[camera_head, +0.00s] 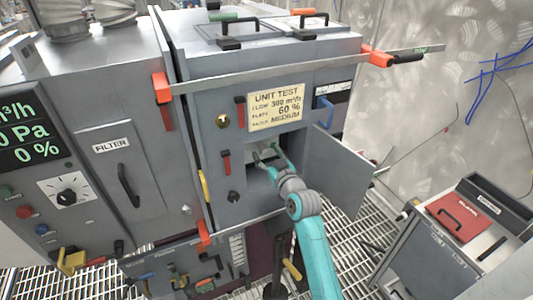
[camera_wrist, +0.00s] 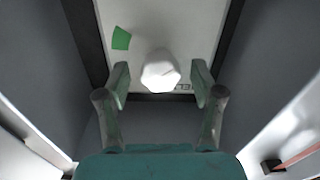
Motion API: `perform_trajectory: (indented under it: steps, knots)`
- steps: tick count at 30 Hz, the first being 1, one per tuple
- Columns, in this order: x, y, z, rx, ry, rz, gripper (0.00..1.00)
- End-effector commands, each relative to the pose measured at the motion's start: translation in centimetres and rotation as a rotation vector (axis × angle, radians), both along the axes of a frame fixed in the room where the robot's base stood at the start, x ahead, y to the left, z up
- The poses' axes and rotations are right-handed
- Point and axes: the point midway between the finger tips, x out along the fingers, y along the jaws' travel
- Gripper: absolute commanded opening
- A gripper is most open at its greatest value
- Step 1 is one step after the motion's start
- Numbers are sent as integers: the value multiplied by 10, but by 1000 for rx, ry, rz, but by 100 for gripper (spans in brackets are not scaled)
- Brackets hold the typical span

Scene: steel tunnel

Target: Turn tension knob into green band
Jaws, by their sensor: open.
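The tension knob (camera_wrist: 160,74) is a white, faceted knob on a pale panel in the wrist view. A faint dark line shows on its face, pointing to the upper right. The green band (camera_wrist: 121,38) is a small green patch on the panel, up and left of the knob. My gripper (camera_wrist: 160,80) is open, with one finger left and one right of the knob, gaps showing on both sides. In the head view my gripper (camera_head: 267,155) reaches into the open compartment of the grey cabinet (camera_head: 205,125); the knob is not clear there.
Compartment walls stand close on both sides of my gripper. The open door (camera_head: 338,170) is to the right of my arm. A "UNIT TEST" label (camera_head: 276,108) sits above the opening. A grey box with a red panel (camera_head: 460,218) stands at the right.

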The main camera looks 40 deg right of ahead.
Motion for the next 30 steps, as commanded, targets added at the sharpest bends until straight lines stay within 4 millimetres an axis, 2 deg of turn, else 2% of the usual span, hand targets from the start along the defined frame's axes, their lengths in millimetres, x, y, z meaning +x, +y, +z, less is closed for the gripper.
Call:
perform_trajectory:
  steps: [4,12,14,18,20,30]
  knots:
    - [7,-2,1,0,-1,0,67]
    - [8,-2,0,0,0,0,67]
    - [8,-2,0,0,0,0,54]
    - [8,-2,0,0,0,0,19]
    - [8,-2,0,0,0,0,6]
    - [8,-2,0,37,-11,0,6]
